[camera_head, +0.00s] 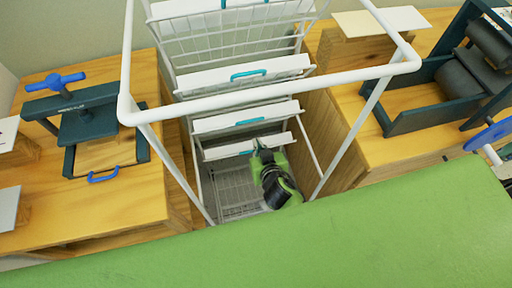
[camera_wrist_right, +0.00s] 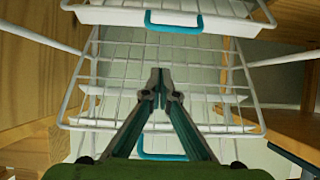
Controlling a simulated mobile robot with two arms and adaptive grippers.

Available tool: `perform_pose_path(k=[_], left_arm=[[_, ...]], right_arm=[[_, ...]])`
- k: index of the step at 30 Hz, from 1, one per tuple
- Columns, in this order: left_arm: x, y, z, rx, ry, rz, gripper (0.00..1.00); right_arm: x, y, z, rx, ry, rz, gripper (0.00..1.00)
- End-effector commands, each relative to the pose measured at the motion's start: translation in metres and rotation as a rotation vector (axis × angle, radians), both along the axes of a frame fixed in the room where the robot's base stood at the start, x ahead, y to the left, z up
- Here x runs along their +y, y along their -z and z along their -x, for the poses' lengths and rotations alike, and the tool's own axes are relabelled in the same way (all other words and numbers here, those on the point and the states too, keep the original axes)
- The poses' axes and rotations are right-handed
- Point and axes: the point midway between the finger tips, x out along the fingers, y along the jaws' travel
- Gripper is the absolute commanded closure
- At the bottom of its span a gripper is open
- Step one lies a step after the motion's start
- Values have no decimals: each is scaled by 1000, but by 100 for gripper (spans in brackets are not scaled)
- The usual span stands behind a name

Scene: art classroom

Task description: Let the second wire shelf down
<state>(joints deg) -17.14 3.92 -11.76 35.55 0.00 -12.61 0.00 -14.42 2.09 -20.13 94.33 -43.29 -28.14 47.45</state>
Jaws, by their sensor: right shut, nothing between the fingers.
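The white wire drying rack (camera_head: 128,62) stands in the middle of the head view. Several of its shelves are tilted up, with white front bars and teal handles. The lowest raised bar (camera_head: 222,152) is by my right gripper (camera_head: 257,146), whose tips overlap its teal handle. Below, a flat wire shelf (camera_head: 232,192) lies low in the rack. In the right wrist view, my right gripper (camera_wrist_right: 158,82) is shut and empty in front of a wire grid. A teal handle (camera_wrist_right: 173,27) is above the tips; another (camera_wrist_right: 162,156) is partly hidden behind the fingers. My left gripper is out of view.
Wooden cabinets flank the rack closely. A dark press with a blue handle (camera_head: 54,81) stands on the left one; a roller press (camera_head: 425,95) stands on the right one. The rack's white upper frame (camera_head: 270,95) crosses above my gripper. A green surface (camera_head: 330,240) fills the front.

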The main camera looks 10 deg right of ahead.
Motion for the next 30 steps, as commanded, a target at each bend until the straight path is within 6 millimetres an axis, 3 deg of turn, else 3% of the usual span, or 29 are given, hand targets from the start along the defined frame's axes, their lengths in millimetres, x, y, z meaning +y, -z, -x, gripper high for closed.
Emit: perform_pose_path(k=[9, 12, 18, 30], left_arm=[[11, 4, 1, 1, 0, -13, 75], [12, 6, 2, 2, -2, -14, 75], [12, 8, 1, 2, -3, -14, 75], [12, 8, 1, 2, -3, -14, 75]], right_arm=[[0, 29, -50, 0, -2, 3, 100], [0, 43, -34, 6, -1, 2, 100], [0, 53, -20, 2, -1, 1, 100], [0, 55, -17, 1, 0, 0, 100]])
